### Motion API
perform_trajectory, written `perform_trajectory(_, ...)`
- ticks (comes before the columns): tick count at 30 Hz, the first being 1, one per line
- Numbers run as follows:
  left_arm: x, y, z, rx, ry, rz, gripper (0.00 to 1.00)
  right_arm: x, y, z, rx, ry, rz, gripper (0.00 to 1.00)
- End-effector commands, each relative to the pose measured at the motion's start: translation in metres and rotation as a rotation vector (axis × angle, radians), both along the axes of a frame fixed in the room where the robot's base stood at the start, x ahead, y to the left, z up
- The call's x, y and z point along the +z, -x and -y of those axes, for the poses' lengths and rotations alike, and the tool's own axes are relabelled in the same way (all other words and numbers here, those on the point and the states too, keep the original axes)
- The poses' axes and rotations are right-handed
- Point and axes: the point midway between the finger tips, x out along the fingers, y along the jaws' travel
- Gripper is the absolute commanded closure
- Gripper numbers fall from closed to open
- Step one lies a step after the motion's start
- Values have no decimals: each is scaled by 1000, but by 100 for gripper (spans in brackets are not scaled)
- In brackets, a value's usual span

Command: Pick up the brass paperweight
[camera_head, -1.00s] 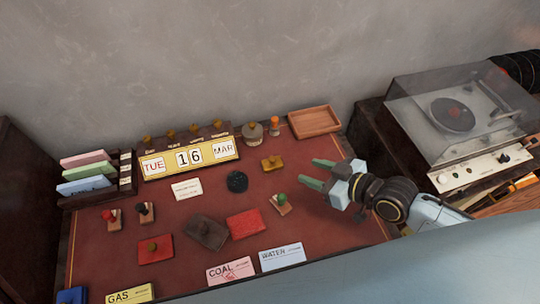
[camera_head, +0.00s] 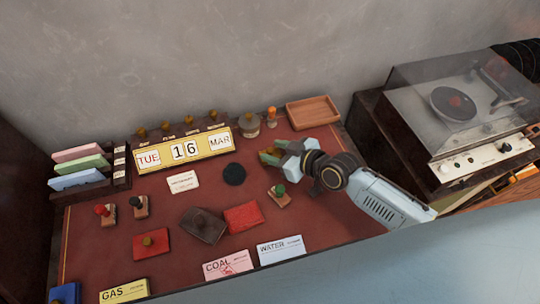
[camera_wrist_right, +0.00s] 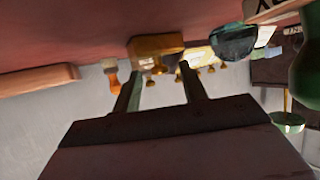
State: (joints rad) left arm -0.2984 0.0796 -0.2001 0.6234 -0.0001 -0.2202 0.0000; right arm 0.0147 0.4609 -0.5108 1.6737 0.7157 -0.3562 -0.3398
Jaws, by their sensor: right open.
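The brass paperweight (camera_head: 266,157), a small yellow-brown block with a knob, sits on the red desk top (camera_head: 330,188). In the right wrist view the paperweight (camera_wrist_right: 157,44) shows ahead, around the gap between the open fingertips (camera_wrist_right: 160,77). My left gripper is not in view.
A green-knobbed stamp (camera_head: 279,193) stands just in front of the right gripper. A dark round object (camera_head: 234,174) lies left of the paperweight. A record player (camera_head: 460,110) is at right.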

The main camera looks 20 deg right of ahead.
Motion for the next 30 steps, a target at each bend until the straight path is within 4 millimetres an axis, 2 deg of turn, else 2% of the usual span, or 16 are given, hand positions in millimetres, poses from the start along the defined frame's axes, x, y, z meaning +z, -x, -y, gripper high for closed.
perform_trajectory(5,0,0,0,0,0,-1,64,0,0,0,0,0,0,57)
perform_trajectory(15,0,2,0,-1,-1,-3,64,0,0,0,0,0,0,100)
perform_trajectory(26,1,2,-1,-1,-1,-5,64,3,-1,0,0,-2,5,100)
perform_trajectory(30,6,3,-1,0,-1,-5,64,19,-1,0,1,-1,6,100)
